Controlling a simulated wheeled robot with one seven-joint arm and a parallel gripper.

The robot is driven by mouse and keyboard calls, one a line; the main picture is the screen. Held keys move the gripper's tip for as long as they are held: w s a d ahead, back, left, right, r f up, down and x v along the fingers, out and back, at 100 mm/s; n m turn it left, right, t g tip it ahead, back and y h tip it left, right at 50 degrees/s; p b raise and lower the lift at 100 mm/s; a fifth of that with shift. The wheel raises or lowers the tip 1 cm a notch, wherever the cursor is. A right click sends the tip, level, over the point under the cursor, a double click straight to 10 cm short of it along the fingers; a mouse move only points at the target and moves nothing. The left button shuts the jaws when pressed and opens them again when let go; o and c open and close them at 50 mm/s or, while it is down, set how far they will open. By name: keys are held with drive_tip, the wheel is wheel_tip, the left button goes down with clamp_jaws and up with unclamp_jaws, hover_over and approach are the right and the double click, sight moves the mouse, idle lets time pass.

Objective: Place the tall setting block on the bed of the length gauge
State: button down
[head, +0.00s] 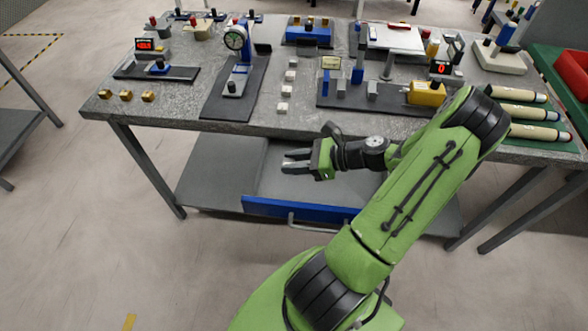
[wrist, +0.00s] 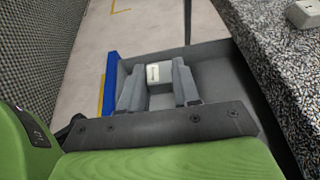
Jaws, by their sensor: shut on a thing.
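My gripper (head: 297,161) is below the tabletop's front edge, at the open drawer. In the wrist view its two grey fingers (wrist: 158,88) are shut on a pale block with a small dark label (wrist: 158,74), which I take as the tall setting block. Its lower part is hidden, and I cannot tell whether it touches the drawer floor. On the table, a long dark bed (head: 335,97) carries blue and grey posts, a yellow unit and a red display; it may be the length gauge. A dial gauge (head: 235,39) stands on another dark bed (head: 214,104) to its left.
The open drawer with a blue front (head: 290,208) lies under the grey speckled tabletop (head: 190,112). Several small pale blocks (head: 284,91) stand in a row between the two beds. Brass pieces (head: 126,96) are at the left; pale cylinders (head: 525,112) lie at the right.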

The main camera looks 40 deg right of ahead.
drive_tip(key=w+a+r+n+g+y+p, duration=0.1)
drive_tip(key=w+a, duration=0.4)
drive_tip(key=a, duration=0.5)
drive_tip(key=w+a+r+n+g+y+p, duration=0.2)
drive_tip(key=w+a+r+p, duration=0.3)
drive_tip(key=a, duration=0.4)
drive_tip(key=shift+w+a+n, duration=0.4)
drive_tip(key=shift+w, duration=0.1)
